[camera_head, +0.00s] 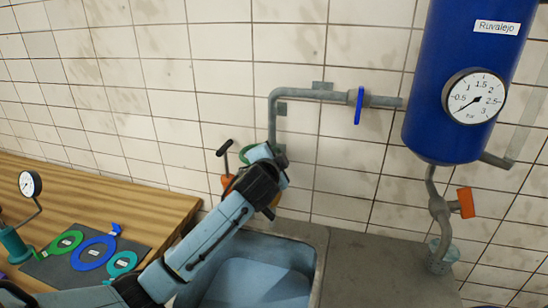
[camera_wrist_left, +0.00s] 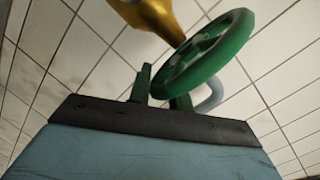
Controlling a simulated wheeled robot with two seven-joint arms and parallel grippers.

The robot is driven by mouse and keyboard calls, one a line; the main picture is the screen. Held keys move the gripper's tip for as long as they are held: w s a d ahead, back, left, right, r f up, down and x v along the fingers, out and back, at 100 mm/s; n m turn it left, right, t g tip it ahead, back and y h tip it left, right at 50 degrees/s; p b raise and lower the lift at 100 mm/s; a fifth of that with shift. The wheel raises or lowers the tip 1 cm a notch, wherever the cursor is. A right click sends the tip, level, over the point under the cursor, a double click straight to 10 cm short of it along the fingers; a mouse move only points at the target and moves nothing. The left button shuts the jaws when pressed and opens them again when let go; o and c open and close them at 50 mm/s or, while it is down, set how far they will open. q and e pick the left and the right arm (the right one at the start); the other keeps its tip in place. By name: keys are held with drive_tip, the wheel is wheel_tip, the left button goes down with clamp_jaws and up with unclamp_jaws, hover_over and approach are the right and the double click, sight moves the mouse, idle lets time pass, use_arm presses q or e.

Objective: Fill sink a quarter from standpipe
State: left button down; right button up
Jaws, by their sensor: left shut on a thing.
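My left gripper (camera_head: 266,190) is over the back of the sink, by the foot of the grey standpipe (camera_head: 273,120). It is shut on the green handwheel (camera_head: 248,151), which my gripper partly hides in the head view. The wheel (camera_wrist_left: 205,55) shows large in the left wrist view, with a brass-coloured spout (camera_wrist_left: 155,15) beside it. The sink (camera_head: 321,265) is below, partly hidden by my arm. Its inside is pale blue, and I cannot tell the water level or see a stream. My right gripper is out of view.
A blue lever (camera_head: 359,105) sits on the pipe toward the blue tank (camera_head: 455,50) with a round gauge (camera_head: 474,96). An orange lever (camera_head: 466,202) is below the tank.

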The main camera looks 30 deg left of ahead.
use_arm(q)
drive_tip(key=shift+d+f, duration=0.2)
drive_tip(key=shift+f, duration=0.3)
drive_tip(key=c, duration=1.5)
unclamp_jaws()
drive_tip(key=shift+o, duration=0.6)
drive_tip(key=shift+w+a+r, duration=0.1)
drive_tip(key=shift+r, duration=0.15)
drive_tip(key=v, duration=1.3)
drive_tip(key=shift+b, duration=0.3)
